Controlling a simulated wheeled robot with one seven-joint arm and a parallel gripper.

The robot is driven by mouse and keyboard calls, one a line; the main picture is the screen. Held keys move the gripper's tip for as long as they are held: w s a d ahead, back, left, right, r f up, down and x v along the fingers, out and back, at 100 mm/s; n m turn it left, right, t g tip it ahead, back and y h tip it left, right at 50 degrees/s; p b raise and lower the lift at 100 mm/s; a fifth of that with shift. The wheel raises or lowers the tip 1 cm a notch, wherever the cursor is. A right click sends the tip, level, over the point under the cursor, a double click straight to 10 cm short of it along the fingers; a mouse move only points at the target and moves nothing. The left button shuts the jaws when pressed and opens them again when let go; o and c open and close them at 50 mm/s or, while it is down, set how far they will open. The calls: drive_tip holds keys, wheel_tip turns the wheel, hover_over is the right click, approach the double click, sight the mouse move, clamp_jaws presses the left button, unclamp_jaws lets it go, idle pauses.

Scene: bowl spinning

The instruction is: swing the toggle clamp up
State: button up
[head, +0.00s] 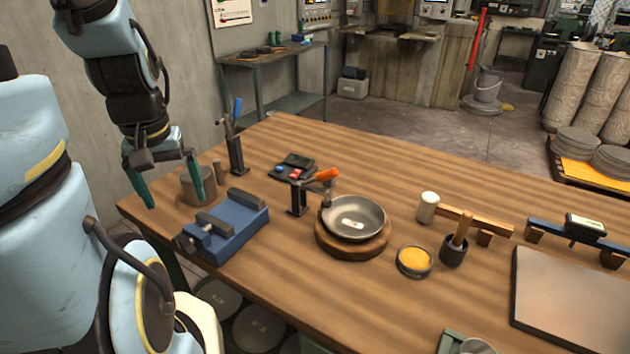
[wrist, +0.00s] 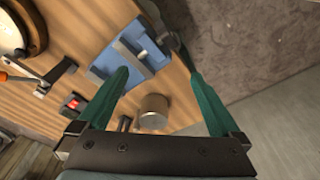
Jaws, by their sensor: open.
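The toggle clamp (head: 297,198), with a dark bracket and an orange handle, stands on the table beside a metal bowl (head: 354,220). The bowl sits on a round wooden base (head: 352,246). The clamp's dark arm (wrist: 48,82) also shows at the left of the wrist view, with the handle cut by the edge. My gripper (head: 176,201) is open and empty at the table's left end, well left of the clamp; its green fingers (wrist: 157,76) are spread.
A blue vise (head: 226,232) and a grey metal cylinder (head: 198,186) stand near my gripper. A blue-handled lever stand (head: 236,140) rises behind. A dark button box (head: 293,168) lies behind the clamp. A mallet (head: 429,207) and a yellow tin (head: 414,261) are right of the bowl.

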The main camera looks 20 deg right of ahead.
sight(334, 172)
idle(0.3)
